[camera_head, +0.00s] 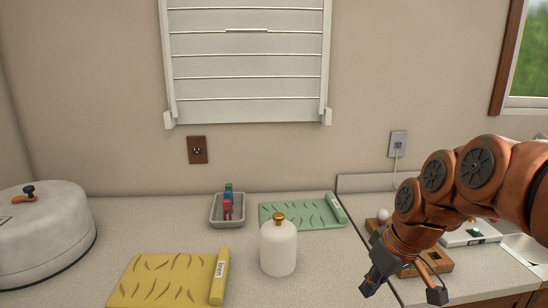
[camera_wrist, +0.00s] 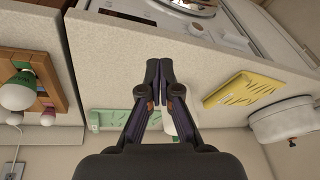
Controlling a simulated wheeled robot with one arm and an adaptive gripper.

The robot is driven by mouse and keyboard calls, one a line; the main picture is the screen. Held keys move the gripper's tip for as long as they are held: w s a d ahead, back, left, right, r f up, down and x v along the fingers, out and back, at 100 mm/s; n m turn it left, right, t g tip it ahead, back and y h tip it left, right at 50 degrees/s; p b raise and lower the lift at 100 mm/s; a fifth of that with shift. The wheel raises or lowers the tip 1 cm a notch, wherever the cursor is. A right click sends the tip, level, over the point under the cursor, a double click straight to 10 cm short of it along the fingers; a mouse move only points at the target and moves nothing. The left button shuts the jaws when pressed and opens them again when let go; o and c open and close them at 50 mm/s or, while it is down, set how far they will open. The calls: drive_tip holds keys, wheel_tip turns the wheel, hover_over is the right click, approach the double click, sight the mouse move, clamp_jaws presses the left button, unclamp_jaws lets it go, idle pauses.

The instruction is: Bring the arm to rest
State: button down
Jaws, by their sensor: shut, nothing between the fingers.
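My arm (camera_head: 440,190) is orange with dark joints and reaches in from the right in the head view. My gripper (camera_head: 371,286) is over the right part of the counter, to the right of a white bottle with a gold cap (camera_head: 278,250). In the wrist view my gripper's dark fingers (camera_wrist: 158,69) meet at their tips with nothing between them.
A yellow mat (camera_head: 165,280), green mat (camera_head: 298,214), grey tray (camera_head: 214,212) with small coloured items and white lidded pot (camera_head: 45,240) occupy the counter. A wooden bulb holder (camera_head: 440,258) sits close behind my gripper at right. A sink (camera_head: 525,246) lies far right.

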drive_tip(key=s+f+m+g+h+p, duration=0.1)
drive_tip(key=s+f+m+g, duration=0.1)
drive_tip(key=s, duration=0.9)
drive_tip(key=s+f+m+g+h, duration=0.1)
drive_tip(key=s+f, duration=0.4)
drive_tip(key=s, duration=0.7)
drive_tip(key=shift+s+a+m+g+h+p, duration=0.15)
drive_tip(key=shift+a+m+g+h+p, duration=0.25)
drive_tip(key=shift+m, duration=0.8)
drive_tip(key=shift+d, duration=0.2)
